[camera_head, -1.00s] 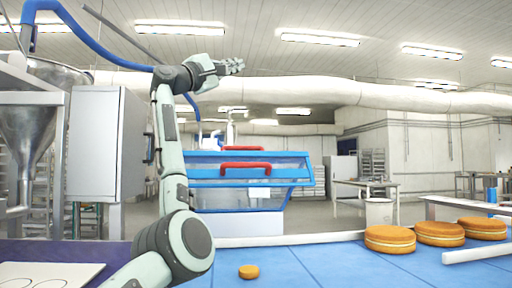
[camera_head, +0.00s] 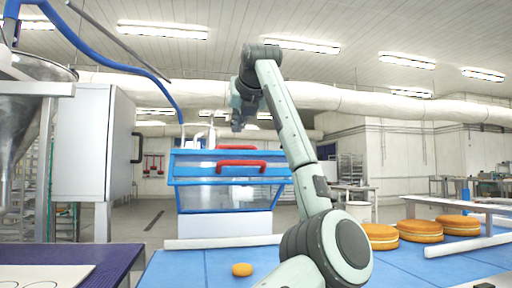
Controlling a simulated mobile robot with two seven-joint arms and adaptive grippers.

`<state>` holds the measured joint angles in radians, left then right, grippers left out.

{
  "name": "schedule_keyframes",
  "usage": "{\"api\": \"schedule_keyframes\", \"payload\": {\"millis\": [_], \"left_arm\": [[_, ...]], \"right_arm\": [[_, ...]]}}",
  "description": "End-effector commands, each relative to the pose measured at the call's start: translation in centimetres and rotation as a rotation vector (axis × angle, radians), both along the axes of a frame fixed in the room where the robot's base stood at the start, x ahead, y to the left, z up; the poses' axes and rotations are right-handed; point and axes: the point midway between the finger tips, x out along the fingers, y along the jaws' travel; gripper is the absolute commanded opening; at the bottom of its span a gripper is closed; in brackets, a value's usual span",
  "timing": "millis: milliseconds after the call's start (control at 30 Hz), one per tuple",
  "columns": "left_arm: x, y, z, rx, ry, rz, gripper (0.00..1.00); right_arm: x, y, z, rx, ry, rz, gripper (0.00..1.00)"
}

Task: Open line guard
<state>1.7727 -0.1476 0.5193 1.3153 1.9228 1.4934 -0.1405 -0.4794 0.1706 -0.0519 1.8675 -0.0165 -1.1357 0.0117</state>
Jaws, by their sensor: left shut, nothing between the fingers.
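The line guard (camera_head: 195,172) is a blue-framed, clear-sided cover over the line, beyond the blue belt. It looks closed. It carries two red handles: a lower front one (camera_head: 240,163) and an upper, farther one (camera_head: 236,147). My left gripper (camera_head: 238,128) is shut and empty. It hangs fingers down above the guard in the picture, apart from both handles. My left arm rises from the bottom centre and bends over at the top, passing in front of the guard's right end. My right gripper is out of view.
The blue belt (camera_head: 200,262) carries a small orange round (camera_head: 242,269) and, at right, several filled rounds (camera_head: 419,231). White rails (camera_head: 225,242) edge it. A grey cabinet (camera_head: 82,140) and steel hopper (camera_head: 25,110) stand at left. Air above the belt's left side is free.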

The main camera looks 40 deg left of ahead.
Motion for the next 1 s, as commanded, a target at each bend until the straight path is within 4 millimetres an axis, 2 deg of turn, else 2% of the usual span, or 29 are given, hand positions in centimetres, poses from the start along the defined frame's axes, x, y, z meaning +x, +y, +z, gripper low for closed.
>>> {"api": "schedule_keyframes", "payload": {"millis": [100, 267, 633, 800, 1000], "left_arm": [[0.4, -0.4, -0.9, -0.029, 0.023, -0.032, 0.00], [1.7, 1.2, -1.8, -0.030, 0.028, -0.030, 0.00], [5.1, 5.6, -4.3, -0.028, 0.025, -0.029, 0.00], [5.8, 6.4, -4.8, -0.028, 0.024, -0.029, 0.00], [5.9, 6.5, -4.9, -0.029, 0.023, -0.030, 0.00]], "right_arm": [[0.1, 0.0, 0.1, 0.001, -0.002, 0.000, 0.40], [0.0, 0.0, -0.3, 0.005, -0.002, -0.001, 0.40], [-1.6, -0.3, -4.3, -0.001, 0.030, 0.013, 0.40], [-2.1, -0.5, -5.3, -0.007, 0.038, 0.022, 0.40], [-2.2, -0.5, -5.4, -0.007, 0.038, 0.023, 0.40]]}}
